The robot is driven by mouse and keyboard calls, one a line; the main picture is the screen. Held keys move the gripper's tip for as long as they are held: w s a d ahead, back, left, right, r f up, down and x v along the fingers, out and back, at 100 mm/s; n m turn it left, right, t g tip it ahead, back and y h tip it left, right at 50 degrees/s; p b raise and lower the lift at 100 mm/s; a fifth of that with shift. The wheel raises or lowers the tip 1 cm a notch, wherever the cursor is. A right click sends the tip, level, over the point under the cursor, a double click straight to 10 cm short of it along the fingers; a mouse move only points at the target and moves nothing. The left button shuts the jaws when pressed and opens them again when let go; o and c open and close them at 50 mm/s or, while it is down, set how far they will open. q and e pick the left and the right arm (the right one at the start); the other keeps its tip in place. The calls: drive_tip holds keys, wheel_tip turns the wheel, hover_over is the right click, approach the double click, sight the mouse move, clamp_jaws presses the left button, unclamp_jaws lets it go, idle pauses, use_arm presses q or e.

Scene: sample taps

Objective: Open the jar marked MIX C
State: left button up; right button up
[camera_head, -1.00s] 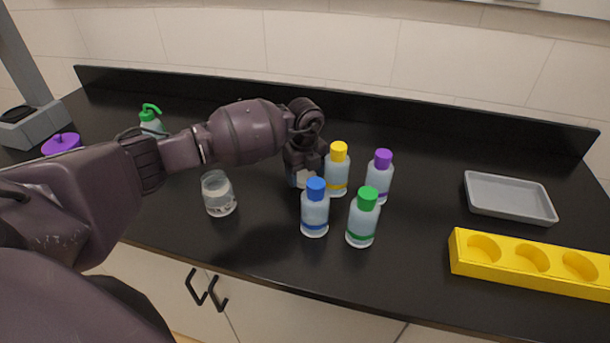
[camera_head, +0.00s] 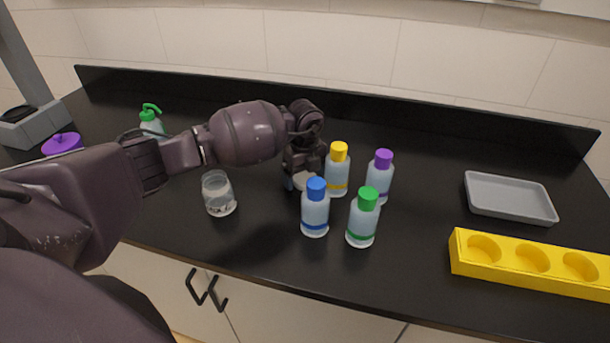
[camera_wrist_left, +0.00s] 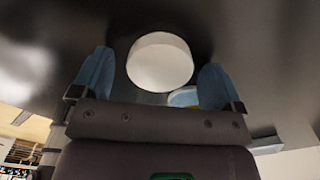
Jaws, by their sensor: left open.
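My left gripper (camera_head: 300,182) points down behind the blue-capped bottle (camera_head: 315,212) and beside the yellow-capped bottle (camera_head: 337,172). It is open. A white round lid or cap (camera_wrist_left: 160,62) shows between its blue fingertips in the left wrist view, with gaps at both sides. Purple-capped (camera_head: 379,178) and green-capped (camera_head: 363,220) bottles stand to the right. I cannot read MIX C on anything. My right gripper is not in view.
A clear glass jar (camera_head: 218,194) stands left of the gripper, under my left arm. A green-topped pump bottle (camera_head: 151,121) and a purple lid (camera_head: 62,144) are farther left. A grey tray (camera_head: 509,216) and a yellow rack (camera_head: 535,280) with round holes lie right. The counter's middle right is clear.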

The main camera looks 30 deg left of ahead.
sight(305, 178)
use_arm(q)
wheel_tip(305, 178, up, 12)
idle(0.5)
